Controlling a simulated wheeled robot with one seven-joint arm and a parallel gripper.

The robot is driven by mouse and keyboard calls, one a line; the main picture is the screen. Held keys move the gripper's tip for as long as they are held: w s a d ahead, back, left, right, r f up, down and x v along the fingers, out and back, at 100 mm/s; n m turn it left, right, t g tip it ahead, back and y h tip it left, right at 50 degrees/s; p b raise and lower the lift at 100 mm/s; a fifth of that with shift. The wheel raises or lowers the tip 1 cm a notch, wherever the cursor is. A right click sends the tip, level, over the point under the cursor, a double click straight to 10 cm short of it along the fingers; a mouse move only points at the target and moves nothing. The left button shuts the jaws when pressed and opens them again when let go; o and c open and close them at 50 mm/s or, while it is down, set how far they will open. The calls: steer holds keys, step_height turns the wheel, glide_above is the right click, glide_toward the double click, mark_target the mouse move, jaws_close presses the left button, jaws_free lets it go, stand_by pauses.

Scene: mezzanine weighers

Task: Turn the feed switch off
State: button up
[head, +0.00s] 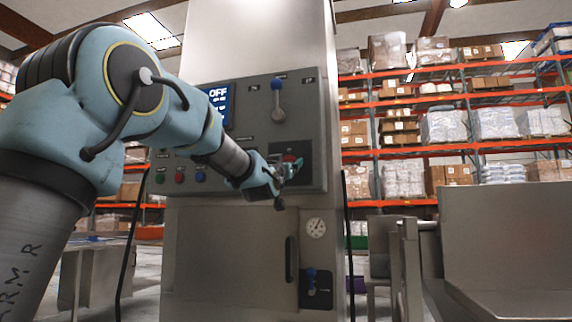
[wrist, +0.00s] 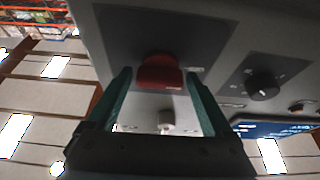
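A red switch (wrist: 160,72) sits on a dark plate on the grey control panel (head: 245,103) of a tall metal machine. In the head view the dark plate (head: 305,152) is at the panel's lower right, partly behind my gripper (head: 282,172). In the wrist view my gripper (wrist: 158,78) is open, with one green finger on each side of the red switch. I cannot tell whether the fingers touch it. The labels are too small to read, so I cannot confirm which control is the feed switch.
A blue-knobbed lever (head: 278,100) is above my gripper. Several coloured buttons (head: 180,177) are at lower left. A black knob (wrist: 262,86) is beside the red switch in the wrist view. Below the panel are a door handle (head: 290,260), gauge (head: 315,228) and blue-knobbed valve (head: 312,275).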

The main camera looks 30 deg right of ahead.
steer(key=shift+o, duration=0.9)
steer(key=b+v, duration=0.2)
steer(key=v, duration=0.9)
